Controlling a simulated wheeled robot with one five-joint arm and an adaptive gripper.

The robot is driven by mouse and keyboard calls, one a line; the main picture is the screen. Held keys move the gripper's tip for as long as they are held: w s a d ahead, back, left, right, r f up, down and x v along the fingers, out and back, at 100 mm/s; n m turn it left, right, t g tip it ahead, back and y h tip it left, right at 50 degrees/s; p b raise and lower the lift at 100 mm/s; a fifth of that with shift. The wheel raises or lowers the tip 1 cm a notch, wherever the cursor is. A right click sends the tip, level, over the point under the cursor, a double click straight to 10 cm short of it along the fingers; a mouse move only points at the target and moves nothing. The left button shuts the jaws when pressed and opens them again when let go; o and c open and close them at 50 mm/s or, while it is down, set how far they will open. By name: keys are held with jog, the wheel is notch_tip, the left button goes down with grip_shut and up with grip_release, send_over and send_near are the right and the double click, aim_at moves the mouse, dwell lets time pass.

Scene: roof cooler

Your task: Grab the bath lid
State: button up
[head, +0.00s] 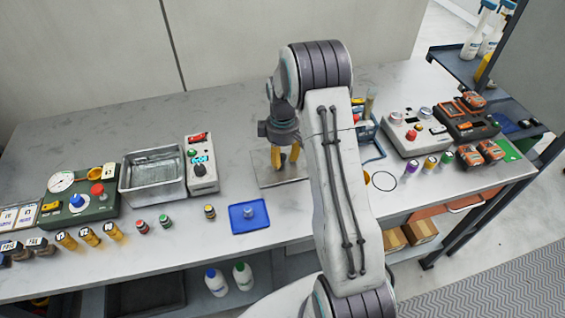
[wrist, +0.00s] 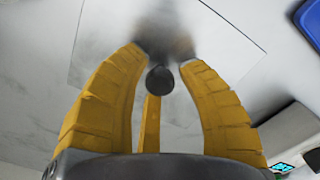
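A flat, shiny steel plate with a dark round knob, which looks like the bath lid (head: 268,180), lies on the bench right of the control unit. In the wrist view the lid (wrist: 105,45) fills much of the upper picture, and its knob (wrist: 160,79) shows between my fingers. My gripper (head: 285,160) points down over the lid with yellow fingers. In the wrist view my gripper (wrist: 163,58) is open around the knob, with gaps visible on both sides. The open steel bath (head: 152,180) stands to the left. My arm hides part of the lid's right side.
The control unit (head: 201,165) with a lit display stands between bath and lid. A blue tray (head: 249,217) lies in front of the lid. Small vials stand along the front. A green panel box (head: 80,195) is at left, a grey button box (head: 415,133) at right.

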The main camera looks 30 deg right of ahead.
grip_shut()
jog(key=shift+r, duration=0.15)
